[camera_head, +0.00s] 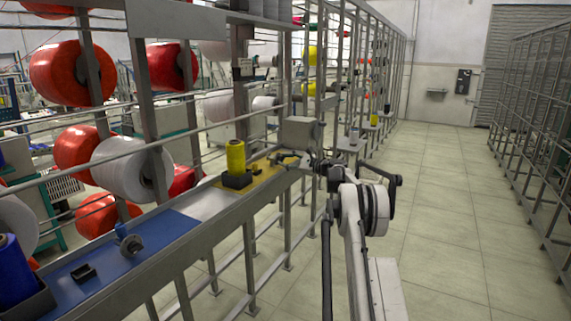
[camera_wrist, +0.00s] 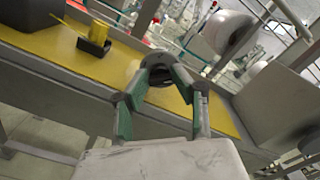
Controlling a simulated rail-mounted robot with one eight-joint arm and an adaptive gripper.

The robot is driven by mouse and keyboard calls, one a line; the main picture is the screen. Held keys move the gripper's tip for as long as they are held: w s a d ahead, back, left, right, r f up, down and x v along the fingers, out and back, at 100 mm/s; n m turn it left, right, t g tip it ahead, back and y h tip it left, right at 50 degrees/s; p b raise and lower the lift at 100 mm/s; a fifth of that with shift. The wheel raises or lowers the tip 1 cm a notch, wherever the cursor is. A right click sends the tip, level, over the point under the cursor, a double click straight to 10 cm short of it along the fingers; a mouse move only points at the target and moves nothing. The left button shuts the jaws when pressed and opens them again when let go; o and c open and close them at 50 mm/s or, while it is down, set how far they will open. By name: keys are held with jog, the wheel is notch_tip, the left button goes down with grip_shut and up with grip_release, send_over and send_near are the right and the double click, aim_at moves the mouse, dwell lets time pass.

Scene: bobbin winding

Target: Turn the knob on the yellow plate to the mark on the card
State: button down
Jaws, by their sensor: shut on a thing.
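The yellow plate (camera_head: 262,177) lies on the long metal rail, and it also fills the middle of the wrist view (camera_wrist: 55,47). The dark round knob (camera_wrist: 158,70) is between the fingertips of my gripper (camera_wrist: 160,80), whose green-padded fingers are shut on it. In the head view my gripper (camera_head: 290,160) is over the far part of the yellow plate and largely hides the knob. A small black holder with a yellow piece (camera_wrist: 97,36) stands beside the knob; I cannot tell whether this is the card, and no mark is readable.
A yellow bobbin (camera_head: 236,156) stands in a black base left of my gripper. A grey box (camera_head: 300,132) stands just behind it. A blue plate (camera_head: 100,262) with another knob (camera_head: 131,245) lies nearer. Racks line the left; the aisle floor (camera_head: 440,220) is clear.

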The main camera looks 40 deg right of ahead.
jog(key=n+b, duration=0.1)
jog(key=n, duration=0.3)
jog(key=shift+f+n, duration=0.15)
jog(key=shift+n, duration=0.15)
jog(key=n, duration=0.3)
jog(key=shift+a+n+b, duration=0.1)
jog(key=shift+n+b, duration=0.2)
jog(key=shift+f+n+b, duration=0.1)
jog(key=shift+n+b, duration=0.3)
jog(key=shift+n, duration=3.3)
jog(key=c, duration=1.4)
grip_release()
jog(key=shift+c, duration=0.2)
jog(key=v, duration=1.2)
